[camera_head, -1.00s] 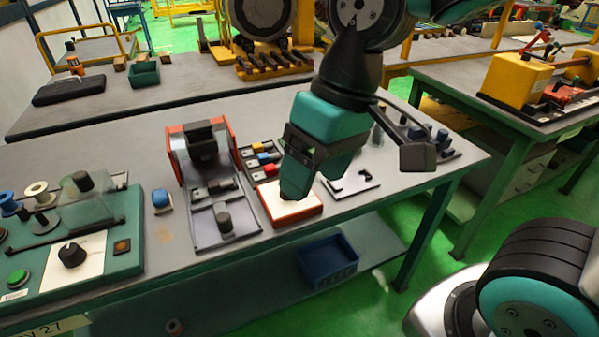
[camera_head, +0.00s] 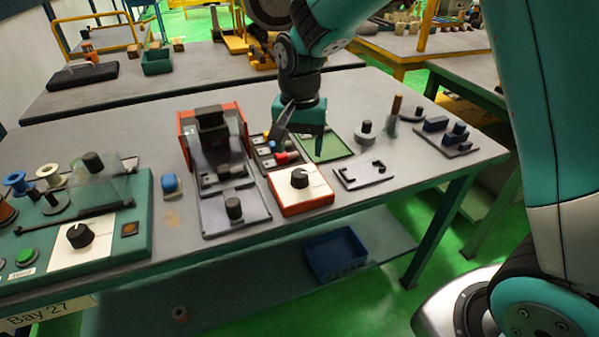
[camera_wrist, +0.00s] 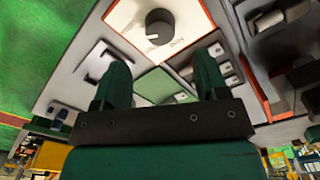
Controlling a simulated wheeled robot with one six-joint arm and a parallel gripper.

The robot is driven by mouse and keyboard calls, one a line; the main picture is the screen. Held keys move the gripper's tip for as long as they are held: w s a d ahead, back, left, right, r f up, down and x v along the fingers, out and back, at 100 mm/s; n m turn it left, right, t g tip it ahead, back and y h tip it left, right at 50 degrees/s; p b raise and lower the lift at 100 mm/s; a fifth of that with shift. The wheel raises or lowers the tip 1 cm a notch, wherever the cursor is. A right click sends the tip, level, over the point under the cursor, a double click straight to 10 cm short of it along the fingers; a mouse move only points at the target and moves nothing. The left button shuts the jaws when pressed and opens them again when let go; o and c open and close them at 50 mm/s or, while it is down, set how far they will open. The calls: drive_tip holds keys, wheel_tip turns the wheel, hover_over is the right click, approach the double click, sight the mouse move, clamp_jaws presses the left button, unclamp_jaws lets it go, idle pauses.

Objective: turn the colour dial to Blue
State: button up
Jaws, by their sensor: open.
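A black round dial (camera_head: 300,177) sits on the white top of a red-sided box (camera_head: 306,208) at the middle of the bench. It also shows at the top of the wrist view (camera_wrist: 159,27), with small lettering too blurred to read beside it. A second black dial (camera_head: 80,235) is on a white plate of the green machine at left. I cannot tell from labels which is the colour dial. My gripper (camera_head: 298,133) is above the bench behind the red-sided box, apart from both dials. In the wrist view its two fingers (camera_wrist: 160,75) are spread and empty.
A tray of small coloured blocks (camera_head: 289,158) and a green mat (camera_head: 325,147) lie behind the box. A red-framed fixture (camera_head: 184,130) stands left of it, with a grey plate (camera_head: 252,216) in front. A flat grey plate (camera_head: 350,181) lies to the right.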

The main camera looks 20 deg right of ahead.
sight(300, 173)
wheel_tip(300, 173, down, 8)
drive_tip(key=shift+r, duration=0.15)
drive_tip(key=c, duration=0.9)
